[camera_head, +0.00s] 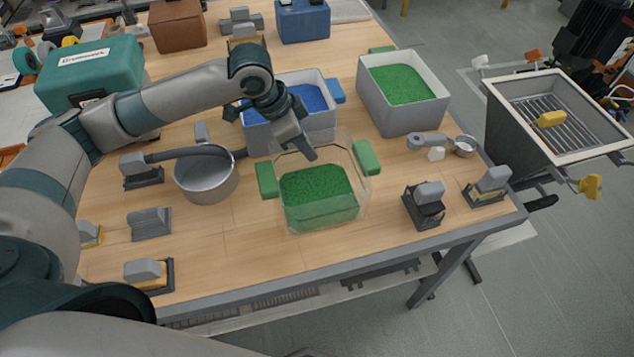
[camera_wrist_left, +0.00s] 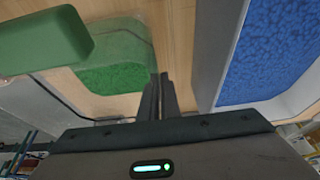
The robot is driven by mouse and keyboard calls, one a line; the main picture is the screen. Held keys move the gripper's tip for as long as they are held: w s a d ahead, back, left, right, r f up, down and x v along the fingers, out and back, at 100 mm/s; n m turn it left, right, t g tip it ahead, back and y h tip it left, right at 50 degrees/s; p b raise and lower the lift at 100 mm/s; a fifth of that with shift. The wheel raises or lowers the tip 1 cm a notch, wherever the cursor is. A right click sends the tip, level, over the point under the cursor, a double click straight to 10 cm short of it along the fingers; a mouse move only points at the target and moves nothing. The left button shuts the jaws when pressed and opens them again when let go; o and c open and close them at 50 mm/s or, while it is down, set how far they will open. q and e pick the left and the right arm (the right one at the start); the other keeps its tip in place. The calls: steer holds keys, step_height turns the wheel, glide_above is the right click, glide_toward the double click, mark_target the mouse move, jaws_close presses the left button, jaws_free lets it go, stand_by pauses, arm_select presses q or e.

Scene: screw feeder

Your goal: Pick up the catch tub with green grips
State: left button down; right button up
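The catch tub (camera_head: 320,222) is clear, with green contents and a green grip at each side: the left grip (camera_head: 267,180) and the right grip (camera_head: 367,158). It stands upright near the middle of the table. My left gripper (camera_head: 309,152) is above the tub's back rim, between the grips, pointing down toward it. In the left wrist view its two fingers (camera_wrist_left: 159,88) lie together with nothing seen between them. The tub (camera_wrist_left: 118,60) and a large green grip (camera_wrist_left: 45,40) show left of the fingers there, apart from them. My right gripper is out of view.
A grey bin with blue contents (camera_head: 322,122) stands behind the tub, close to my left gripper. A grey bin with green contents (camera_head: 384,110) is at back right. A metal pan (camera_head: 206,185) stands left. Small grey-topped fixtures, like this one (camera_head: 425,205), stand around.

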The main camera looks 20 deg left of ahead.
mark_target(307, 134)
arm_select(q)
steer(key=shift+r, duration=0.4)
step_height(307, 134, up, 3)
steer(key=shift+w+r+b, duration=0.1)
steer(key=shift+r+b, duration=0.1)
steer(key=shift+b, duration=0.35)
steer(key=s+d+r+b, duration=0.1)
steer(key=s+d+r, duration=0.2)
steer(key=d+r, duration=0.3)
steer(key=d, duration=0.5)
steer(key=shift+d+r+b, duration=0.2)
steer(key=shift+r+b, duration=0.15)
steer(key=shift+r, duration=0.05)
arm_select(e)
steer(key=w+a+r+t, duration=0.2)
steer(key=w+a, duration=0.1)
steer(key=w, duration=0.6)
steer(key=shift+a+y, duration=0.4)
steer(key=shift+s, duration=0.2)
arm_select(q)
steer(key=shift+w+a, duration=0.1)
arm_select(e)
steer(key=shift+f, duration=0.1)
